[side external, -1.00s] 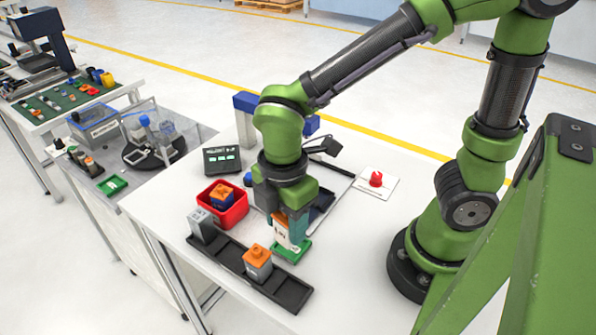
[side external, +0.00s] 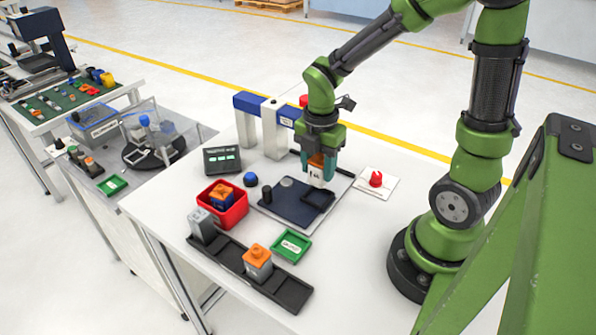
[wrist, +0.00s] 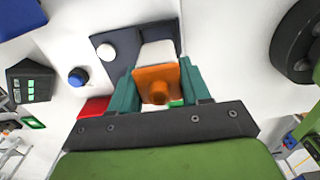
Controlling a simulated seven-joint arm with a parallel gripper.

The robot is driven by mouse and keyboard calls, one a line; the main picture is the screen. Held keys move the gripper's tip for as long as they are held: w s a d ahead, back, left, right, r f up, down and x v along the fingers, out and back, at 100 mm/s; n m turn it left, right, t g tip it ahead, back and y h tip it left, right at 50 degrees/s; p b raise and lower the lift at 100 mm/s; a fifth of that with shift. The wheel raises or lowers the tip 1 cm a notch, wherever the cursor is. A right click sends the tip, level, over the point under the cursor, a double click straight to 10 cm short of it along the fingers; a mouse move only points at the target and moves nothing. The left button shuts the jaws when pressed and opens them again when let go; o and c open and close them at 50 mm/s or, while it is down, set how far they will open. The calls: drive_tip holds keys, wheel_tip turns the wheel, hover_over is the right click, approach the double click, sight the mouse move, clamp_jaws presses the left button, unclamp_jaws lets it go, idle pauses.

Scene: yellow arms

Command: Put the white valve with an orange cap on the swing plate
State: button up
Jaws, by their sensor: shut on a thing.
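My gripper (side external: 317,172) is shut on a white valve with an orange cap (side external: 318,177). It holds the valve upright, cap up, near the right part of the dark blue swing plate (side external: 279,207). In the wrist view the orange cap (wrist: 157,85) sits between the two teal fingers, with the white body beyond it. The plate also shows in the wrist view (wrist: 118,62), partly hidden by the valve and fingers. A raised dark frame (side external: 318,200) lies on the plate's right part. I cannot tell whether the valve's bottom touches anything.
A blue-beamed stand (side external: 275,135) rises behind the plate. A red emergency button (side external: 376,179) is to the right.

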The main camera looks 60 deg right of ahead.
sight(317, 183)
drive_tip(key=shift+f, duration=2.6)
drive_tip(key=shift+f, duration=0.1)
drive_tip(key=o, duration=1.1)
